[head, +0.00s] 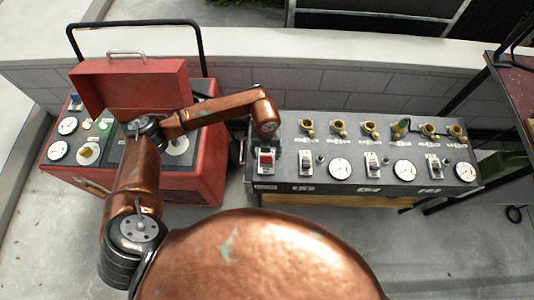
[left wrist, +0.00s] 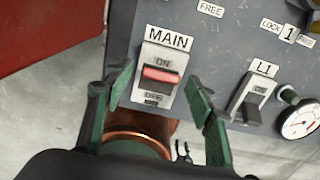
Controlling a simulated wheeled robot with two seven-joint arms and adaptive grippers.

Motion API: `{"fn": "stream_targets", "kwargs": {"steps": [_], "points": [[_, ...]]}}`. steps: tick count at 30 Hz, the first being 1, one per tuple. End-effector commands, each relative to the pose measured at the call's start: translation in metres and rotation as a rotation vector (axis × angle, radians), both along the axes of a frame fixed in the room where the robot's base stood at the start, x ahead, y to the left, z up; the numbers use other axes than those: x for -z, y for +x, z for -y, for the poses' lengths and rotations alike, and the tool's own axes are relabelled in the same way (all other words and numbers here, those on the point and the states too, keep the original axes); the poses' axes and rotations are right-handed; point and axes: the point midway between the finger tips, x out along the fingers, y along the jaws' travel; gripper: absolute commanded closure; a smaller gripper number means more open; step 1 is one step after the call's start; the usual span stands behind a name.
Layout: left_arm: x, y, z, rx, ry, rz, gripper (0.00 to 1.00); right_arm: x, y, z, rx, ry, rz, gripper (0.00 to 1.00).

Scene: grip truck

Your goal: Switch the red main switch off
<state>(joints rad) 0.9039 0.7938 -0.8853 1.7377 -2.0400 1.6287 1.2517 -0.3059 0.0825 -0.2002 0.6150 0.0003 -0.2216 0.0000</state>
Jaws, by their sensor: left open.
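The red main switch (head: 265,158) is at the left end of the dark control panel (head: 325,183) in the head view. In the left wrist view the red rocker (left wrist: 162,75) sits in a pale plate under the MAIN label, with ON above it and OFF below. I cannot tell for sure which way it is tipped. My left gripper (left wrist: 158,80) is open, its green-black fingers on either side of the switch plate, with nothing between them in grip. In the head view its fingertips are hard to make out by the panel's left end. Contact with the panel is unclear.
A similar L1 switch (left wrist: 252,103) lies just right of the right finger. The panel also bears several yellow knobs, grey switches and white gauges (head: 340,168). A red machine (head: 205,165) with an open lid stands to the left. Shelving (head: 505,110) stands at the right.

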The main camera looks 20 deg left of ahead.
Motion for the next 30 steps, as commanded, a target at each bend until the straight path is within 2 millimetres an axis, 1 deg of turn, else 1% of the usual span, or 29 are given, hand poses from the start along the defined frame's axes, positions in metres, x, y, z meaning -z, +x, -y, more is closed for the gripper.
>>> {"fn": "stream_targets", "kwargs": {"steps": [1, 4, 6, 9, 19, 27, 30], "points": [[0.004, 0.0, 0.0, 0.0, 0.0, -0.001, 0.49, 0.001, 0.008, 0.0, -0.002, 0.0, 0.01, 0.61], [0.005, 0.0, 0.001, 0.002, 0.0, 0.0, 0.49, 0.001, 0.019, -0.001, -0.004, 0.002, 0.025, 0.61], [0.004, 0.0, 0.001, 0.003, 0.0, 0.0, 0.49, 0.001, 0.022, -0.001, -0.005, 0.003, 0.029, 0.61], [0.004, 0.0, 0.001, 0.003, -0.001, 0.0, 0.51, 0.001, 0.021, -0.001, -0.005, 0.003, 0.028, 0.61], [0.004, 0.0, 0.001, 0.003, -0.001, 0.0, 0.73, 0.001, 0.004, -0.003, 0.001, 0.003, 0.006, 0.61], [0.004, 0.0, 0.001, 0.003, -0.001, 0.0, 0.91, 0.001, 0.005, -0.005, 0.002, 0.005, 0.006, 0.61], [0.003, 0.0, 0.001, 0.003, 0.001, 0.002, 0.91, 0.001, 0.007, -0.005, 0.001, 0.005, 0.008, 0.61]]}}
